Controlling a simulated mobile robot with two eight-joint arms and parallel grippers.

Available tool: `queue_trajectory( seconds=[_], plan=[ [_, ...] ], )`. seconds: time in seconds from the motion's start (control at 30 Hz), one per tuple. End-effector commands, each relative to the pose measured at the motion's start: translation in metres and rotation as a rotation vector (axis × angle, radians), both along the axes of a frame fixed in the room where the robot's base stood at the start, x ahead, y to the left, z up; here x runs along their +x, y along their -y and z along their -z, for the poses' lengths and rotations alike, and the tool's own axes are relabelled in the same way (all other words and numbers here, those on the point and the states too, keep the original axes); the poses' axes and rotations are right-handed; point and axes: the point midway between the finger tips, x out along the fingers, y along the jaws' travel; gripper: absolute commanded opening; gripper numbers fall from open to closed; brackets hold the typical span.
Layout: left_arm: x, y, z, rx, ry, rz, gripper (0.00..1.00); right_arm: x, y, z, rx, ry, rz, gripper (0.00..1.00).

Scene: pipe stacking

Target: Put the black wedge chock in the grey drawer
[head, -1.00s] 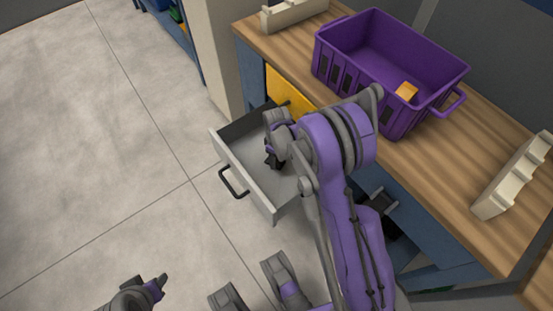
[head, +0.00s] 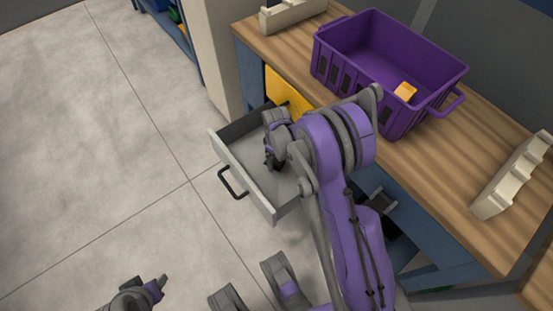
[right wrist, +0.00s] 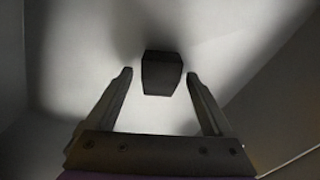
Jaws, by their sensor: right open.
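The grey drawer (head: 240,170) is pulled out from the blue bench, with its black handle facing the floor. My right gripper (head: 272,160) reaches down into it; my arm hides part of the drawer. In the right wrist view the black wedge chock (right wrist: 162,72) lies on the pale drawer floor, just beyond and between the open fingertips of my right gripper (right wrist: 158,75). A gap shows between the chock and each finger. My left gripper (head: 160,284) is at the bottom left over the floor; its jaws are too small to judge.
Cream notched racks (head: 515,175) stand at both ends. A yellow drawer front (head: 288,92) is beside the grey drawer. The floor at left is clear.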

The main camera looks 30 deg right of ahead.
Motion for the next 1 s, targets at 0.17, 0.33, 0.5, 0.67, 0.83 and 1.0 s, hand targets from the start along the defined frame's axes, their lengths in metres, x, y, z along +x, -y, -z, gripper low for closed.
queue_trajectory(
  seconds=[0.17, 0.33, 0.5, 0.67, 0.83, 1.0],
  plan=[
    [-0.001, 0.000, -0.012, 0.000, 0.004, 0.000, 0.47, -0.001, 0.000, -0.035, 0.000, 0.000, 0.000, 0.86],
    [-0.002, 0.000, -0.019, 0.000, 0.006, 0.000, 0.47, -0.001, 0.000, -0.060, 0.000, 0.000, 0.000, 0.86],
    [-0.002, 0.000, -0.021, 0.000, 0.007, 0.000, 0.47, -0.002, -0.002, -0.075, 0.000, 0.004, 0.004, 0.86],
    [-0.002, 0.000, -0.021, 0.000, 0.007, 0.000, 0.47, -0.014, -0.016, -0.102, -0.006, 0.034, 0.039, 0.86],
    [-0.002, 0.000, -0.021, 0.000, 0.007, 0.000, 0.47, -0.052, -0.047, -0.156, -0.011, 0.112, 0.130, 0.86],
    [-0.002, 0.000, -0.021, 0.000, 0.007, 0.000, 0.47, -0.101, -0.075, -0.195, 0.000, 0.198, 0.231, 0.86]
  ],
)
